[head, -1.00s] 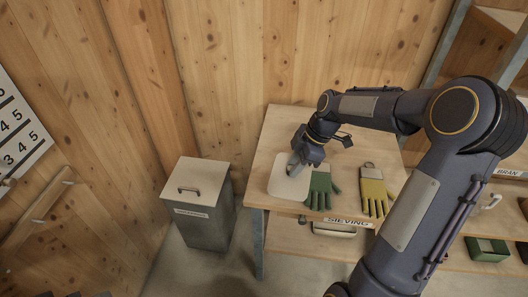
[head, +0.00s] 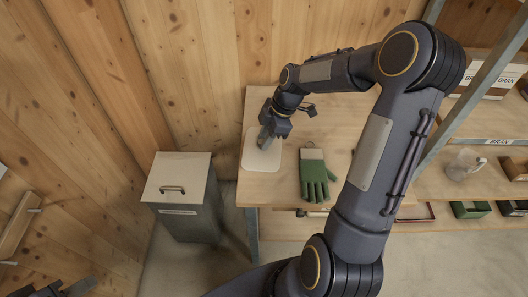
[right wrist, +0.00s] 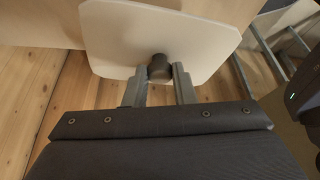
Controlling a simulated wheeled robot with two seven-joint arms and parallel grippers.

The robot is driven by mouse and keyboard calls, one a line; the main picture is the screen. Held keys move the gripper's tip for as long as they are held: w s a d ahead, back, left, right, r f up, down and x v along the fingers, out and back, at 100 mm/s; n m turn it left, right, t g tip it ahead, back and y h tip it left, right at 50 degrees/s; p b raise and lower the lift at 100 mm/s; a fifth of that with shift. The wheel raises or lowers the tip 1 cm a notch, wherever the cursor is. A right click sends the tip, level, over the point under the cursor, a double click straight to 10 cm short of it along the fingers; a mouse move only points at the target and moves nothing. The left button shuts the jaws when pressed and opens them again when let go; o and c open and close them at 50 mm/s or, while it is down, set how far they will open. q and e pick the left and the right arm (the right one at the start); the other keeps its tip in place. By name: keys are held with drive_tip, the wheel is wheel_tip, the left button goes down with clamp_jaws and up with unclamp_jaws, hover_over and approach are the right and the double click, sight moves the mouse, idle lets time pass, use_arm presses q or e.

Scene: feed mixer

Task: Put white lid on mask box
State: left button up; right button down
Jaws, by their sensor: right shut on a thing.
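The white lid (head: 261,160) is a pale rounded square near the left edge of the wooden table. My right gripper (head: 266,138) is over it, and the right wrist view shows its fingers (right wrist: 162,86) shut on the dark knob (right wrist: 159,67) of the lid (right wrist: 115,40). I cannot tell how far the lid is above the tabletop. A grey bin (head: 188,218) with a pale handled top stands left of the table; its label is too small to read. I cannot tell which thing is the mask box. A dark part of my left gripper (head: 60,289) shows at the bottom left corner.
A green glove (head: 315,178) lies on the table (head: 275,195), right of the lid. Shelves with a glass jug (head: 465,165) and small boxes (head: 470,209) stand at the right. A plank wall (head: 190,70) closes the back. Floor shows between bin and table.

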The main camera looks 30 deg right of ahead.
wheel_tip(320, 180, down, 6)
idle(0.4)
drive_tip(key=c, duration=1.2)
unclamp_jaws()
